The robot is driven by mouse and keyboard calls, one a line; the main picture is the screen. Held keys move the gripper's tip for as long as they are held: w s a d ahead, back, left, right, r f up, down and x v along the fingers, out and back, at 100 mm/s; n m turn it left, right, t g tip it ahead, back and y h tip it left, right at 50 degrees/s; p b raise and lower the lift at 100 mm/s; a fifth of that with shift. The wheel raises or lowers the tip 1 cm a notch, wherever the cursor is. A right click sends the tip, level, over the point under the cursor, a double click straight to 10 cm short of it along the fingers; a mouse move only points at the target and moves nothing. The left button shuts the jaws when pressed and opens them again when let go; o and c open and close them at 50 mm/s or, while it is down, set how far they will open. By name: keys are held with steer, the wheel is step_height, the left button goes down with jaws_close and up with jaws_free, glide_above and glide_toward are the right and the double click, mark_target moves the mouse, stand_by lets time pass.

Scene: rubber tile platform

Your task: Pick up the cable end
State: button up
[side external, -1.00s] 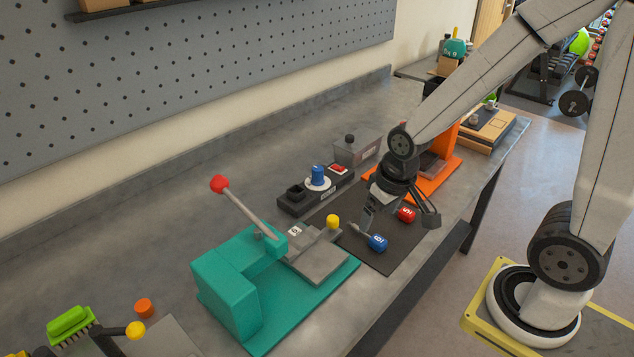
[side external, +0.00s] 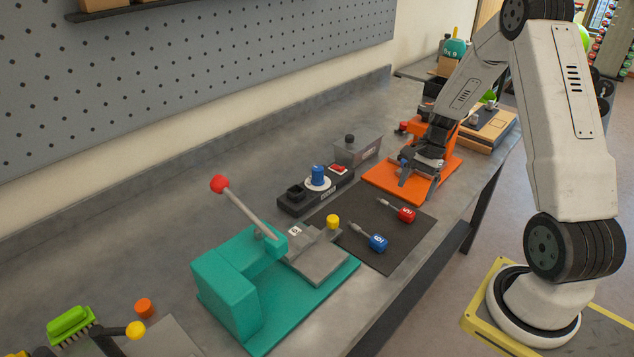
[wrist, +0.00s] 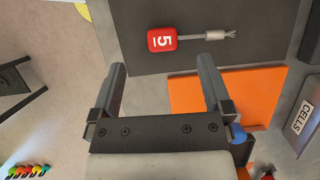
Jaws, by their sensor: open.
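Two short cable-end-like pieces lie on the dark mat (side external: 365,228). One has a red block marked 5 (side external: 406,215) with a thin silver shaft and pronged tip; the other has a blue block (side external: 377,243) with a similar shaft. In the wrist view the red block (wrist: 162,40) lies just beyond my fingertips, its shaft (wrist: 205,36) pointing right. My gripper (side external: 416,180) is over the orange base (side external: 440,184), to the right of and behind the mat. In the wrist view my gripper (wrist: 161,72) is open with nothing between its fingers. Which piece is meant cannot be told.
A teal lever press (side external: 235,290) with a red knob stands left of the mat. A black control box (side external: 295,204) and a grey bin (side external: 358,150) stand behind it. A cardboard-coloured box (side external: 488,127) is at far right. The mat's front is clear.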

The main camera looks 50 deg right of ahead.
mark_target(405, 215)
steer(key=shift+d, duration=0.2)
steer(key=shift+x, duration=1.4)
steer(key=shift+a+f, duration=0.1)
steer(key=shift+x, duration=2.45)
jaws_close()
steer(key=shift+w, duration=0.1)
